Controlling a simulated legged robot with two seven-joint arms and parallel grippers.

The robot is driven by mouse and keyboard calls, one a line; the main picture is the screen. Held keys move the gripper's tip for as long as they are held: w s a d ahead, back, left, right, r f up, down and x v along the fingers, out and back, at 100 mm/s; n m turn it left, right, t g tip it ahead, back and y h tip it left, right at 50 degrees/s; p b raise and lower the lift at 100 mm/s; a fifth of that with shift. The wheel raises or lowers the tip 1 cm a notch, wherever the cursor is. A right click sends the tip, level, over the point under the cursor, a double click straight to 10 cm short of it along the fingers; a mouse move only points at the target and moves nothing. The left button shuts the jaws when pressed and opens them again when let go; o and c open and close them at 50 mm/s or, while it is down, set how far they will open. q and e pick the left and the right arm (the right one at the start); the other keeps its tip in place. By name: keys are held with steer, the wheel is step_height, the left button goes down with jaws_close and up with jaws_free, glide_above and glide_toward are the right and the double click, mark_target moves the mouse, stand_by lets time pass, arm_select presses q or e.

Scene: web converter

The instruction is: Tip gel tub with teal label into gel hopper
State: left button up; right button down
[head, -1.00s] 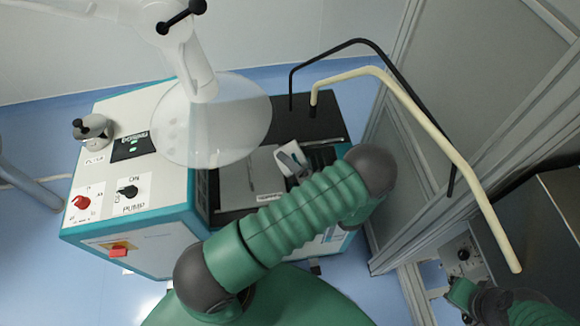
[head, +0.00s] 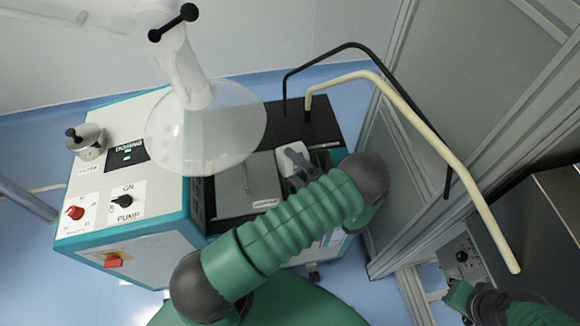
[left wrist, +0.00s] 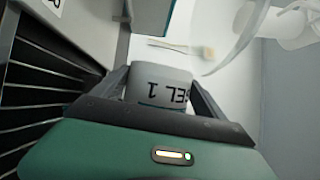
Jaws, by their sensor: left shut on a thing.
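My left gripper (head: 297,160) is shut on the gel tub (head: 288,165), a pale tub held above the machine's dark top. In the left wrist view the tub (left wrist: 160,85) sits between the two fingers, its upside-down black lettering reading like "GEL 1" above a thin teal edge. My left forearm hides part of the tub in the head view. The gel hopper (head: 208,135) is a wide translucent funnel left of the gripper, apart from the tub. It also shows at the upper right of the left wrist view (left wrist: 238,42). My right arm shows at the lower right; its fingers cannot be made out.
The white and teal machine (head: 150,245) carries knobs and a dosing display (head: 127,152). A grey plate (head: 247,187) lies below the hopper. A brush (left wrist: 185,49) shows beyond the tub.

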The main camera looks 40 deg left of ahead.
arm_select(q)
steer(key=shift+w+d+r+m+t+y+b, duration=0.25)
steer(key=shift+w+r+m+y, duration=0.15)
steer(key=shift+m, duration=0.6)
steer(key=shift+w+d+r+m+t+y+b, duration=0.15)
steer(key=shift+w+d+r+m+y+b, duration=0.2)
steer(key=shift+m, duration=0.65)
steer(key=shift+w+a+f, duration=0.1)
stand_by(1.5)
